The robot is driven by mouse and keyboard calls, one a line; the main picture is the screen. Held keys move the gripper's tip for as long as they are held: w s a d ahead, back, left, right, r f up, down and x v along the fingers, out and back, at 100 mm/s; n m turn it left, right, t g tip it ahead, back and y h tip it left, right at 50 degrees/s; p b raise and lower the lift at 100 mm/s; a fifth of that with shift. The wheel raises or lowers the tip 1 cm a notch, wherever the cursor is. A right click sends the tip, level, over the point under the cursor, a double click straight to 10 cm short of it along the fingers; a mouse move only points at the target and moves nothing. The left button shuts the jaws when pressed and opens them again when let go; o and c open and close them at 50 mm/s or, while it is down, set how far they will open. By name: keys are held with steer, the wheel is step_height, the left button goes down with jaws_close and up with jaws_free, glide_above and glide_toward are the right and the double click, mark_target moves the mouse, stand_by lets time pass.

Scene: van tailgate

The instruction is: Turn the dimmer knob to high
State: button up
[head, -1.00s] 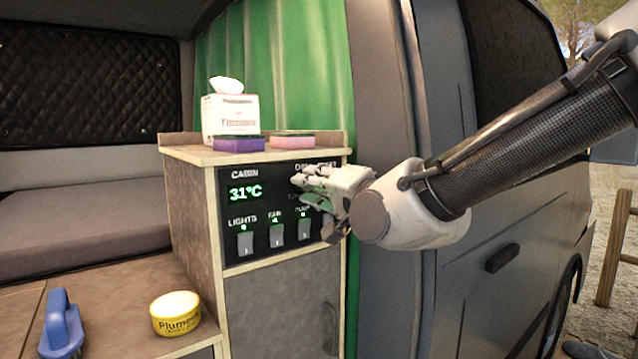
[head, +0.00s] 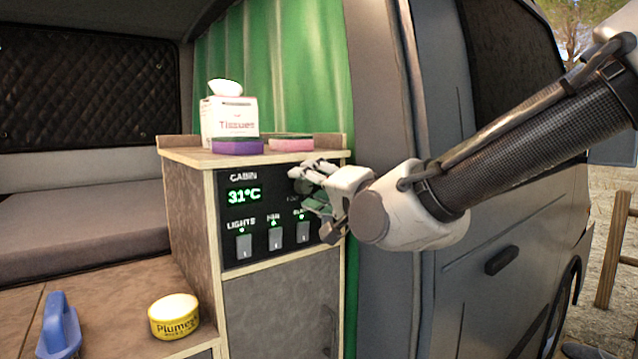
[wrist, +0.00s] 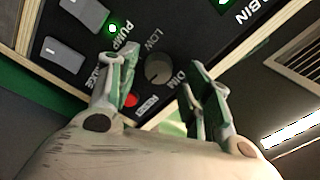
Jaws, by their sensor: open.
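The dimmer knob (wrist: 158,70) is a round grey knob on the black control panel, with "LOW" and "DIM" printed around it in the wrist view. In the head view, my gripper covers most of that part of the panel (head: 262,212). My gripper (wrist: 165,85) is open, its two fingers on either side of the knob in the wrist view, with a gap to each. Whether the fingertips touch the panel, I cannot tell. In the head view my gripper (head: 310,190) is at the panel's upper right. The knob's pointer mark is too small to read.
A red button (wrist: 131,100) is beside one finger. Switches for lights (head: 244,245), fan (head: 275,238) and pump (head: 303,232) line the panel below a 31°C display (head: 244,195). A tissue box (head: 229,120), purple sponge (head: 237,146) and pink sponge (head: 291,144) stand on top.

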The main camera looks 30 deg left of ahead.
steer(key=shift+d, duration=0.1)
steer(key=v, duration=1.2)
steer(key=a, duration=0.2)
steer(key=s+a+f, duration=0.1)
steer(key=shift+a+n, duration=0.2)
steer(key=shift+n, duration=0.1)
steer(key=w+a+n, duration=0.2)
steer(key=n, duration=0.1)
steer(key=w+a+n+t, duration=0.1)
steer(key=w+a+n, duration=0.1)
steer(key=a+n, duration=0.1)
steer(key=w+a+n+t+h, duration=0.1)
steer(key=w+a+n, duration=0.1)
steer(key=n, duration=0.2)
steer(key=shift+a+r, duration=0.25)
steer(key=shift+r, duration=0.05)
